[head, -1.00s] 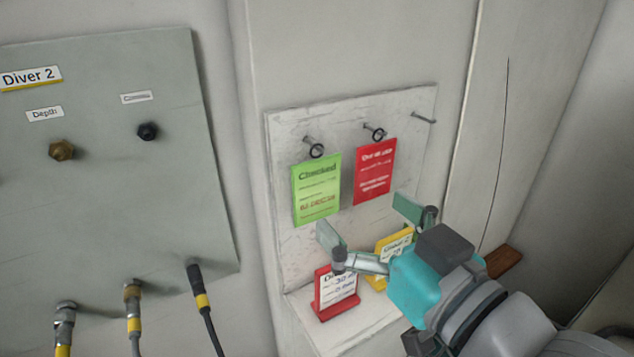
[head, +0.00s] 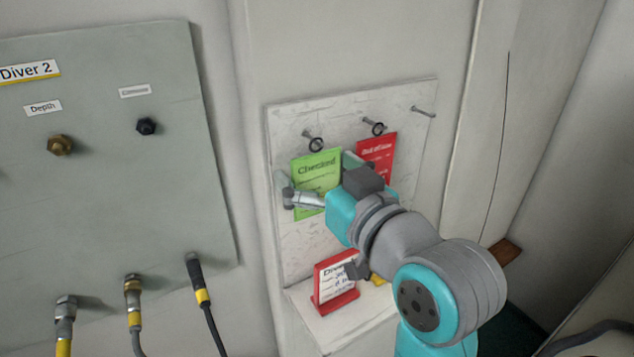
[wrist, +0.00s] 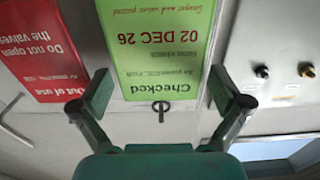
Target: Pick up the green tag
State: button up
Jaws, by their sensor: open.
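The green tag (head: 316,172), headed "Checked", hangs by a ring from a peg on the white board (head: 283,240). My gripper (head: 315,172) is open in front of it, its fingers toward the tag's left and right sides; the gripper hides the tag's lower right. In the wrist view the green tag (wrist: 158,50) appears upside down, between and beyond the two open fingertips (wrist: 158,93). I cannot tell whether either finger touches it. Nothing is held.
A red tag (head: 376,152) hangs from the peg just right of the green one. A red-framed card (head: 336,283) stands on the ledge below, with something yellow (head: 378,279) partly hidden beside it. The Diver 2 panel (head: 120,200) with hoses is at left.

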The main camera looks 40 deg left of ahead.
jog(key=c, duration=0.8)
jog(key=shift+c, duration=0.2)
jog(key=shift+w+a+r, duration=0.1)
jog(key=shift+r, duration=0.2)
